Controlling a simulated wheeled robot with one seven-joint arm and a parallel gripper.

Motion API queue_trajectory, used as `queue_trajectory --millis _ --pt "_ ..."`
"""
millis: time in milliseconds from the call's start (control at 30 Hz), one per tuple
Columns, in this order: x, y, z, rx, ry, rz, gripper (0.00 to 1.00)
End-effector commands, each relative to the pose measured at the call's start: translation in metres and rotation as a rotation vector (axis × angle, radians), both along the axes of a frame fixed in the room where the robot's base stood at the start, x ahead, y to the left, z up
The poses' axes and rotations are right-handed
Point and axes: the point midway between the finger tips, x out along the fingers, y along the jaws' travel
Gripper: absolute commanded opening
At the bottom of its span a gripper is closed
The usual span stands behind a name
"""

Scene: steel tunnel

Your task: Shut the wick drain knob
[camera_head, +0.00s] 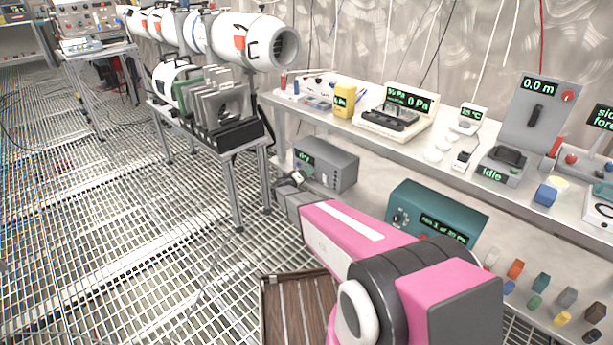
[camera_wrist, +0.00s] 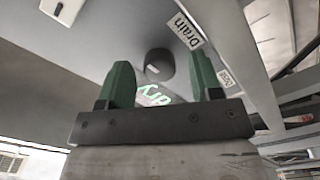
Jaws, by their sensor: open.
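The grey box with a green "dry" display (camera_head: 326,163) stands on the lower shelf in the head view. In the wrist view its face fills the upper part, with the green "dry" text (camera_wrist: 155,95) seen upside down or tilted. A dark round knob (camera_wrist: 160,63) with a pale mark sits beside a white "Drain" label (camera_wrist: 187,31). My gripper (camera_wrist: 163,75) is open, its two green fingers on either side of the knob in the picture. Whether they touch it I cannot tell. In the head view my gripper (camera_head: 291,181) is at the box's lower left, and the knob cannot be made out there.
A teal box (camera_head: 437,212) stands right of my arm on the lower shelf, with several coloured blocks (camera_head: 541,283) beyond it. The upper bench (camera_head: 470,172) carries instruments above. A wooden crate (camera_head: 283,309) is on the grated floor. Open floor lies to the left.

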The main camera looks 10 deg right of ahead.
Motion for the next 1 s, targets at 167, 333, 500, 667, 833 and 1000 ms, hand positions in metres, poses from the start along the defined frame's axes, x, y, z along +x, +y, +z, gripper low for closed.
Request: queue_trajectory --millis 167,333,500,667,833,1000 --pt "0.0008 -0.0011 0.0000 0.000 0.000 0.000 0.59" --pt "0.0007 -0.0011 0.0000 0.000 0.000 0.000 0.39" --pt "0.0006 -0.0011 -0.0001 0.000 0.000 0.000 0.09" --pt "0.0006 -0.0011 -0.0001 -0.004 0.006 0.000 0.10" --pt "0.0005 -0.0011 -0.0002 -0.030 0.041 0.000 0.10" --pt "0.0005 -0.0010 -0.0002 -0.085 0.119 0.001 0.10"
